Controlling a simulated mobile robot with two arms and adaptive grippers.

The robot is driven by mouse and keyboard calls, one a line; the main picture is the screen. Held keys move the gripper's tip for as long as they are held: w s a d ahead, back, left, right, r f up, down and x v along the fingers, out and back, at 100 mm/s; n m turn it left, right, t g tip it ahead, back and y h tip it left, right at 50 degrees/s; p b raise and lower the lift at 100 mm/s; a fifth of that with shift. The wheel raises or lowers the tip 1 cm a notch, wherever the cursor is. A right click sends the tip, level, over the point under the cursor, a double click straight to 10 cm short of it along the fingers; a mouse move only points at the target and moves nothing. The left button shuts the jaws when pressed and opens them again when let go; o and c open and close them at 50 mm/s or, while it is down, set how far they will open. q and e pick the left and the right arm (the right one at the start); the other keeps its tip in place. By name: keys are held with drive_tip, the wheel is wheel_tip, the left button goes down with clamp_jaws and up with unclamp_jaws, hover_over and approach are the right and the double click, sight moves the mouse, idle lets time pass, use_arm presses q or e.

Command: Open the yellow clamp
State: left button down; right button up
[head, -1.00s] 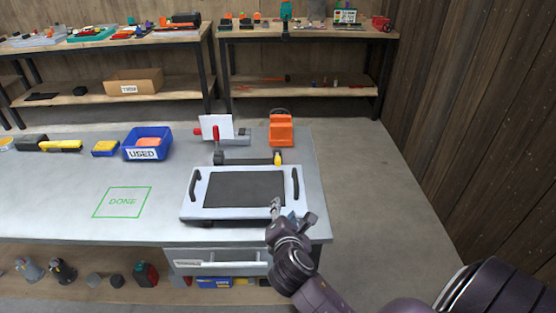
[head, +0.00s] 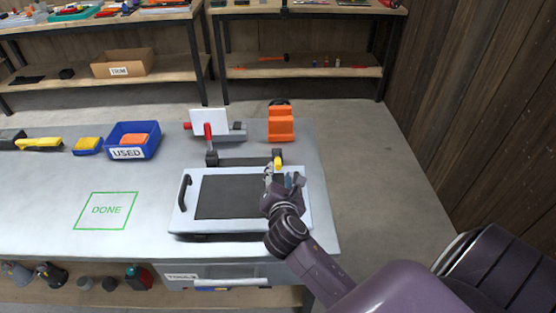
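The yellow clamp (head: 277,163) has a short yellow handle and a dark base. It stands at the right end of a dark bar behind a white tray-like panel (head: 184,222) with a dark mat. My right gripper (head: 282,177) is over the panel's back right corner, just in front of the yellow clamp. Its fingers look spread and empty, and I see no contact with the clamp. My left gripper is out of view.
An orange case (head: 281,124) and a white plate (head: 209,121) stand behind the clamps. A blue USED bin (head: 126,154) is to the left. The table around the green DONE square (head: 106,210) is clear. Open floor lies right of the table.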

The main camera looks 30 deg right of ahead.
sight(279, 167)
drive_tip(key=x, duration=0.6)
drive_tip(key=shift+w+d+f, duration=0.1)
drive_tip(key=shift+w+d, duration=0.05)
drive_tip(key=shift+w, duration=0.1)
drive_tip(key=shift+c, duration=0.2)
clamp_jaws()
